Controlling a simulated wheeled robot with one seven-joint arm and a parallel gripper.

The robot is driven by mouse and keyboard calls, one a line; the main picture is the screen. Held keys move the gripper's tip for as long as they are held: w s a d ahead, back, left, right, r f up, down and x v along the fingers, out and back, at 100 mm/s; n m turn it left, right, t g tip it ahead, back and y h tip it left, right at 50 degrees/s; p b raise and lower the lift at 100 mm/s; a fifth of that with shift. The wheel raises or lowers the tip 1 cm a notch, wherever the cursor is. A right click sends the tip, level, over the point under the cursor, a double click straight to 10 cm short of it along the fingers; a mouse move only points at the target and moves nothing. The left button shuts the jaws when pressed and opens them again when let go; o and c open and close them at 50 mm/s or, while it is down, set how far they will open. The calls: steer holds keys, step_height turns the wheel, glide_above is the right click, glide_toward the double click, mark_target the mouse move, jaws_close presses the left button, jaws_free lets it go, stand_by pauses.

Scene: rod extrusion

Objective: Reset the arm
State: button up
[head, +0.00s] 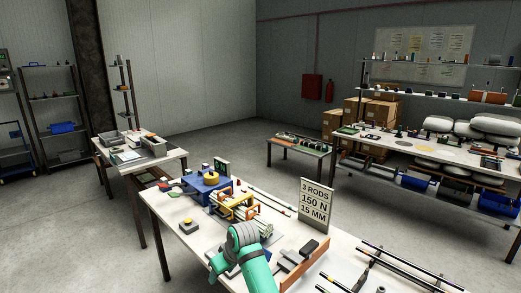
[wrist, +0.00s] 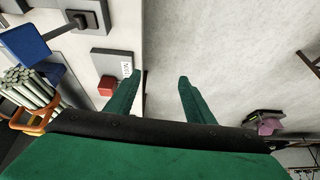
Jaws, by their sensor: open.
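In the wrist view my gripper (wrist: 160,78) has two green fingers spread apart, with nothing between them. The fingers are near the edge of a pale tabletop, with grey floor showing between and beyond them. In the head view my teal arm (head: 258,268) with a grey ribbed joint reaches over the front of the workbench (head: 170,236); the fingertips cannot be made out there. A bundle of pale rods (wrist: 28,88) in an orange holder (wrist: 32,121) lies left of the gripper in the wrist view, apart from it.
A red block (wrist: 107,86) sits near the left finger. Open floor (head: 120,268) lies left.

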steer(key=s+a+f+m+t+y, duration=0.2)
steer(key=s+a+f, duration=0.2)
steer(key=f, duration=0.3)
steer(key=s+a+f+m+t+y, duration=0.1)
steer(key=s+a+f, duration=0.3)
steer(key=f, duration=0.2)
steer(key=s+d+f+m+t+h, duration=0.1)
steer(key=s+f+m+t, duration=0.1)
steer(key=s+f, duration=0.35)
steer(key=s+d+f+m+t, duration=0.2)
steer(key=s, duration=0.6)
steer(key=s+d+r+m+t+h, duration=0.15)
steer(key=s+d, duration=0.35)
steer(key=s, duration=0.5)
steer(key=s+d+r+m+t+h, duration=0.1)
steer(key=s+d+m+h, duration=0.15)
steer(key=s+d, duration=0.55)
steer(key=s+d+r+n+t+h, duration=0.1)
steer(key=s+d+r, duration=0.1)
steer(key=s+r, duration=0.4)
steer(key=s+d+r+n+t+h, duration=0.1)
steer(key=s+d+r, duration=0.2)
steer(key=s+r, duration=0.3)
steer(key=s, duration=0.4)
